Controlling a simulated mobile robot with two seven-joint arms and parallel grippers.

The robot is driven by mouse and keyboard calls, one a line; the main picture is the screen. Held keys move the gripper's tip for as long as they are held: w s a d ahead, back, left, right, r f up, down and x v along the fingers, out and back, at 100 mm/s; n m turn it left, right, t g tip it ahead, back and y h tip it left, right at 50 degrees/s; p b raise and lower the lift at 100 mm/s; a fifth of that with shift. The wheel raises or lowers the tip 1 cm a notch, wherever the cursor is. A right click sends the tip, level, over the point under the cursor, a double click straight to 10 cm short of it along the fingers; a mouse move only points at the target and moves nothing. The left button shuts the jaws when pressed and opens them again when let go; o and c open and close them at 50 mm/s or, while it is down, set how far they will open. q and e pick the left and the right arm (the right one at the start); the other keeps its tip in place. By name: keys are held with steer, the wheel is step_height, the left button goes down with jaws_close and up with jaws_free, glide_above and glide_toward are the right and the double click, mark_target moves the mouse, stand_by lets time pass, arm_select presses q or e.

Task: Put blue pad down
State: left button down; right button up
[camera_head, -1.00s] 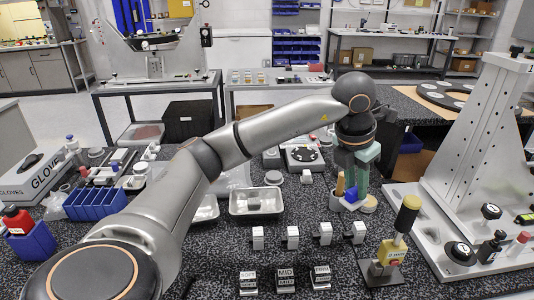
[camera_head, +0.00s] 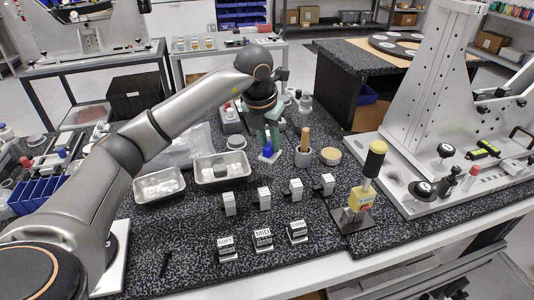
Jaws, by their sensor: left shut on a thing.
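My left gripper (camera_head: 269,141), with greenish fingers, reaches down over the dark speckled table from the left arm. It is shut on the blue pad (camera_head: 267,150), a small blue piece mostly hidden between the fingers. A small white patch (camera_head: 270,158) shows just under the blue pad; I cannot tell if they touch. My right gripper is not in view.
A cup with a wooden-handled tool (camera_head: 304,143) and a round yellowish pad (camera_head: 330,156) stand right of the gripper. Metal trays (camera_head: 221,183) lie to the left. Several small white blocks (camera_head: 264,196) stand in front. A yellow-and-black tool (camera_head: 367,180) stands front right.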

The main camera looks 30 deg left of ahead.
mark_target(268, 146)
arm_select(q)
steer(key=w+f, duration=0.1)
steer(key=a+f, duration=0.1)
steer(key=w+a+f, duration=0.1)
steer(key=f, duration=0.1)
steer(key=shift+w+a+f, duration=0.1)
steer(key=shift+w, duration=0.2)
steer(key=shift+f+p, duration=0.5)
steer(key=shift+f, duration=1.05)
steer(key=shift+f, duration=0.2)
steer(key=c, duration=0.7)
jaws_free()
steer(key=b+v, duration=0.1)
steer(key=v, duration=1.1)
steer(key=shift+r, duration=0.3)
